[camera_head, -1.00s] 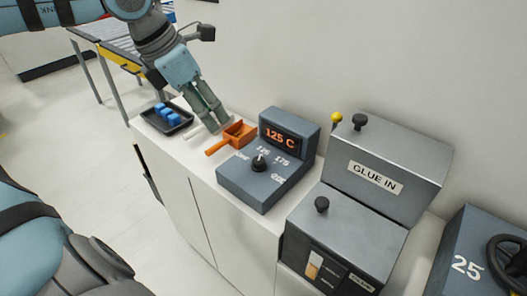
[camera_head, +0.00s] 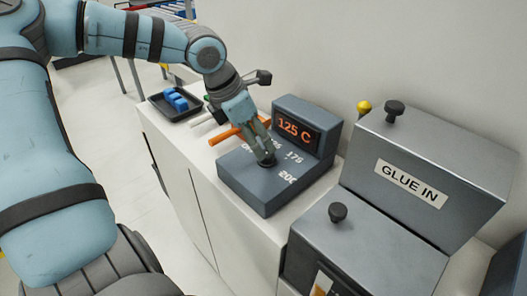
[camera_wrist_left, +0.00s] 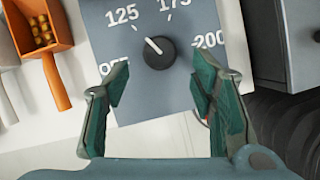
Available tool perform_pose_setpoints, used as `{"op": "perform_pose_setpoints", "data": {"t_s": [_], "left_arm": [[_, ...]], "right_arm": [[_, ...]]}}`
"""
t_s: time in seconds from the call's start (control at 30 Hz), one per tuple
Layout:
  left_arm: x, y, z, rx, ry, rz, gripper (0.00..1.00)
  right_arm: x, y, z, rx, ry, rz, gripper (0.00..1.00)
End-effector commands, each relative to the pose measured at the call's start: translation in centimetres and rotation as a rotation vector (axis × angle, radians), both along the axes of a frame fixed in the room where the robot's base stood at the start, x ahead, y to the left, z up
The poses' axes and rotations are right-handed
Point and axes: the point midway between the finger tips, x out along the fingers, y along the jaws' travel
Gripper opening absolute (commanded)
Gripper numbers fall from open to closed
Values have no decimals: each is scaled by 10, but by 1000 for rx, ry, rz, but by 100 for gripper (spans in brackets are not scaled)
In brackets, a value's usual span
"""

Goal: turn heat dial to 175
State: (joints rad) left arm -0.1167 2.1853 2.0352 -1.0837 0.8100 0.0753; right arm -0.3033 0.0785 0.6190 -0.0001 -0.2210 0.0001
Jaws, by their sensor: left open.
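The heat dial is a round black knob (camera_wrist_left: 159,51) on the grey control box (camera_head: 240,178). In the left wrist view its white pointer line points up and left, between 125 and 175 and closer to 125. Marks OFF, 125, 175 and 200 surround it. The box's display (camera_head: 296,131) reads 125 C in orange. My left gripper (camera_head: 266,160) is over the knob in the head view and largely hides it. In the left wrist view its two green fingers (camera_wrist_left: 160,85) are open, apart from each other, with the knob ahead between them. My right gripper is not in view.
An orange scoop (camera_wrist_left: 42,50) with small yellow pellets lies beside the box. A black tray (camera_head: 163,113) with blue pieces (camera_head: 176,99) sits farther left. The grey GLUE IN machine (camera_head: 410,180) with black knobs stands close on the right.

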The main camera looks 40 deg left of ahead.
Motion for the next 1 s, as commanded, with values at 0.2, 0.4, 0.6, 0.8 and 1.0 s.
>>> {"op": "perform_pose_setpoints", "data": {"t_s": [0.2, 0.4, 0.6, 0.8, 1.0], "left_arm": [[15, -5, -37, 3, 2, -2, 51], [18, -7, -43, 3, -1, -4, 51], [18, -7, -43, 1, -1, -4, 40], [18, -7, -42, 1, -1, -4, 8], [18, -6, -42, 1, -2, -9, 3]], "right_arm": [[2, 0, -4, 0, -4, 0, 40], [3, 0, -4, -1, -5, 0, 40], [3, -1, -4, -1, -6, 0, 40], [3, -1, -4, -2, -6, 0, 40], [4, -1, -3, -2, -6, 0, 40]]}}
